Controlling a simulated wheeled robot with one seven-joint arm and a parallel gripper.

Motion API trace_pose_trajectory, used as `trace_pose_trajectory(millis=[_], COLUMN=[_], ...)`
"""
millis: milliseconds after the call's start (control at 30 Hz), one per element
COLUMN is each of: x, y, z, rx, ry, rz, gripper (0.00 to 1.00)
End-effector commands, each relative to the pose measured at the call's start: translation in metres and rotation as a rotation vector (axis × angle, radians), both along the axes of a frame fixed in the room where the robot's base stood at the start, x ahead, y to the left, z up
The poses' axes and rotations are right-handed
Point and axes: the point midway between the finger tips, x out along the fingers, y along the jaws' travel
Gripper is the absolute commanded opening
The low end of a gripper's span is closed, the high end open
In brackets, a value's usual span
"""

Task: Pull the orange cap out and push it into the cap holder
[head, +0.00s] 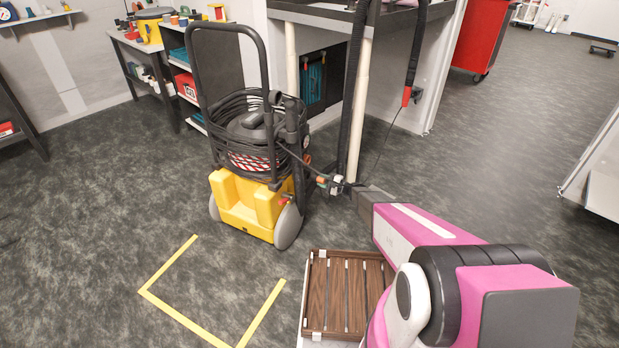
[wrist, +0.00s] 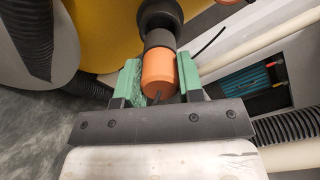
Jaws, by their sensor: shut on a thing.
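The orange cap (wrist: 159,72) sits between the two green finger pads of my gripper (wrist: 160,80) in the wrist view, and the gripper is shut on it. The cap's far end meets a black cylindrical fitting (wrist: 158,38); I cannot tell how deep it is seated. In the head view my gripper (head: 334,185) is beside the yellow and black machine (head: 240,205), at its right side, and the cap is too small there to make out surely. I cannot pick out the cap holder in either view.
A slatted wooden tray (head: 345,292) lies below my arm. Pale vertical pipes (head: 361,95) and a black hose stand close behind the gripper. A red-ended hose (head: 407,97) hangs to the right. Yellow tape (head: 190,318) marks clear floor at front left.

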Motion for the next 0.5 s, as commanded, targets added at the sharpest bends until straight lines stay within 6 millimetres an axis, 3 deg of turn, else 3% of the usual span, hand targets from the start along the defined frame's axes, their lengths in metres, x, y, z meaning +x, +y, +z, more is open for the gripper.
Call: trace_pose_trajectory(millis=[500], x=[-0.005], y=[-0.013], z=[0.000], rx=[0.000], ry=[0.000], rz=[-0.001], gripper=[0.01])
